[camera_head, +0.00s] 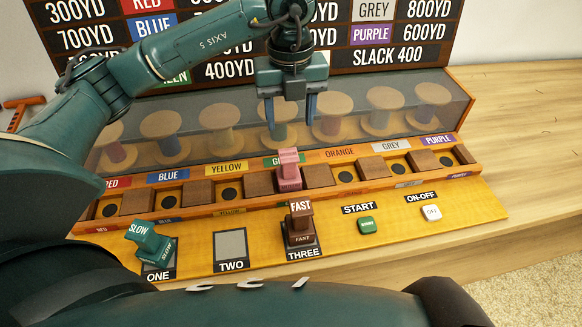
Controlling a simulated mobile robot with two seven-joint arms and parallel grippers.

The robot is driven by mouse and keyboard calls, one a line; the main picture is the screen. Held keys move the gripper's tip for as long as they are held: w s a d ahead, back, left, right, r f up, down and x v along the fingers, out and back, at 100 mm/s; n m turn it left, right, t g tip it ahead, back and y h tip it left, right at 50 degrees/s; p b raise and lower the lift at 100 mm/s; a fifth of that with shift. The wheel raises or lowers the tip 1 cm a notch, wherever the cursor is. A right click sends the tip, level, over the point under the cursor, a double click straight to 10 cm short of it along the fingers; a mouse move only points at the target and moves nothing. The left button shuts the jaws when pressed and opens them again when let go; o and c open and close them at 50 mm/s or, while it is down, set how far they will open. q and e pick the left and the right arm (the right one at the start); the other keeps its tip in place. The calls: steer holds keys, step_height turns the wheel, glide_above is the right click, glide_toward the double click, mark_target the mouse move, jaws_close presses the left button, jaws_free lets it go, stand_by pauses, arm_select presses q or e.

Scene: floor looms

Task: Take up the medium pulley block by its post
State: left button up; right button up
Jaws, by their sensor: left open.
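A pink block with a raised post (289,172) stands upright in the row of slots, in front of the GREEN label, which it partly hides. I cannot read a word on it. A green block marked SLOW (149,241) sits tilted at pad ONE, partly off the pad. A brown block marked FAST (300,226) stands upright on pad THREE. Pad TWO (231,246) is bare. My left gripper (290,108) is open and empty, fingers pointing down, above the pink block in the picture and apart from it. My right gripper is not in view.
A clear case (440,120) with several spools stands behind the slotted rail, with brown blocks (318,174) along it. A START button (366,225) and an ON-OFF button (431,212) are at the right. A yardage board (375,60) stands behind. The wooden table (530,130) is clear at right.

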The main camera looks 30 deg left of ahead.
mark_target(289, 155)
arm_select(q)
step_height(289, 155, down, 11)
steer(key=shift+s+a+r+p, duration=0.1)
steer(key=shift+s+a+p, duration=0.05)
steer(key=shift+p, duration=0.15)
jaws_close()
stand_by(0.6)
